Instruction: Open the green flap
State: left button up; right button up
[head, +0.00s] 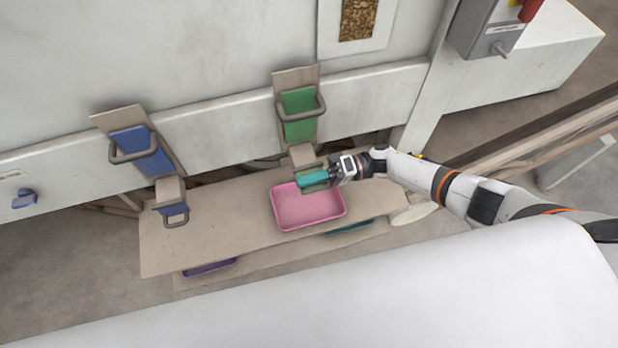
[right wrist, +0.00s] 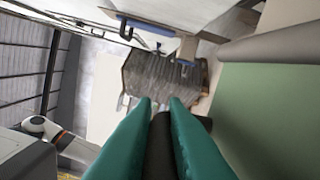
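A green panel (head: 299,104) with a grey loop handle sits on the upper part of a beige chute. A lower green flap (head: 311,181) at the chute's mouth is partly hidden by my right gripper (head: 313,179). In the right wrist view, the green surface (right wrist: 265,115) fills the right side, close to the teal fingers (right wrist: 160,105). A dark grey handle bar (right wrist: 160,145) lies between the fingers and fills their gap; they look shut on it. My left gripper is not in view.
A pink tray (head: 307,207) stands on the beige shelf (head: 220,222) below the chute. A similar chute with a blue flap (head: 141,147) is to the left. A grey box with a red switch (head: 490,26) is at the upper right. A white surface (head: 330,300) spans the front.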

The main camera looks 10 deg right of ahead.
jog(key=o, duration=0.4)
jog(key=shift+w, duration=0.1)
jog(key=shift+c, duration=0.2)
jog(key=shift+d, duration=0.1)
jog(key=shift+d+f, duration=0.1)
jog(key=shift+d, duration=0.2)
jog(key=d+b, duration=0.5)
jog(key=d, duration=0.6)
jog(key=shift+w+d, duration=0.15)
jog(key=shift+w, duration=0.05)
